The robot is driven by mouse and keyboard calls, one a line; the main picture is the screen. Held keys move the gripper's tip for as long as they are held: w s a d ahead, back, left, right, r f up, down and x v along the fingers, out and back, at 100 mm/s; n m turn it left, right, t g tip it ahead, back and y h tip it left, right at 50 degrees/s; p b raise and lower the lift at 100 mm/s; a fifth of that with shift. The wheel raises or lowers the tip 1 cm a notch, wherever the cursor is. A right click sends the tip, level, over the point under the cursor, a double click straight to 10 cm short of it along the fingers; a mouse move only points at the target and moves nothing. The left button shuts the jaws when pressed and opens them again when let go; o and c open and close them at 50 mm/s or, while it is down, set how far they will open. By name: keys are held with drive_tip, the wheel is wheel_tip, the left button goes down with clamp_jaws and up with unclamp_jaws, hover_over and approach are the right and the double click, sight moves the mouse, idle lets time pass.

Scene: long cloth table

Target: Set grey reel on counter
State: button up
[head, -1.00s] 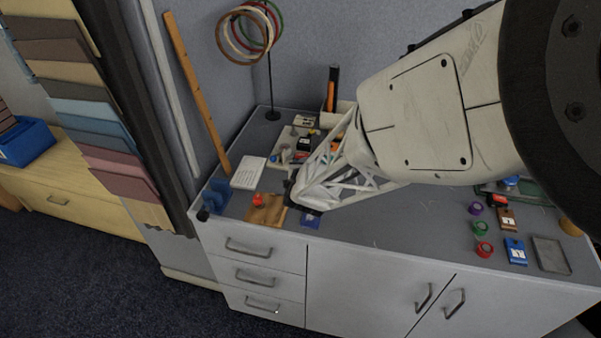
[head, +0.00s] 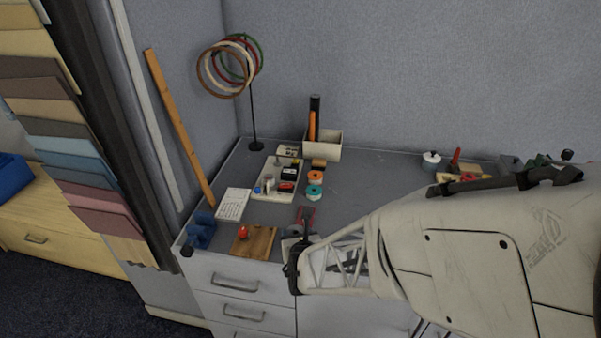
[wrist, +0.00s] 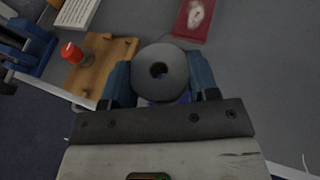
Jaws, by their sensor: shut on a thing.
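The grey reel (wrist: 175,82), a thick ring with a dark central hole, is between the blue fingers of my gripper (wrist: 160,84) in the wrist view. My gripper is shut on it. In the head view my gripper (head: 294,258) is at the counter's front edge, right of the wooden board, and the reel is hard to make out there. The grey counter (head: 375,182) extends behind and to the right. I cannot tell whether the reel touches the counter. Part of a blue thing shows below the reel in the wrist view.
A wooden board (head: 262,244) with a red piece (head: 243,231) is left of my gripper, beside a blue holder (head: 201,232). A red flat thing (wrist: 194,20) lies just beyond. A pale tray (head: 262,186) of small items stands behind. Counter right of the teal reel (head: 314,191) is clear.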

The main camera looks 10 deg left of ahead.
idle(0.4)
hover_over(281, 215)
drive_tip(key=shift+f, duration=0.75)
drive_tip(key=shift+f, duration=0.1)
drive_tip(key=shift+f, duration=1.7)
drive_tip(key=shift+f, duration=0.1)
drive_tip(key=shift+f, duration=0.3)
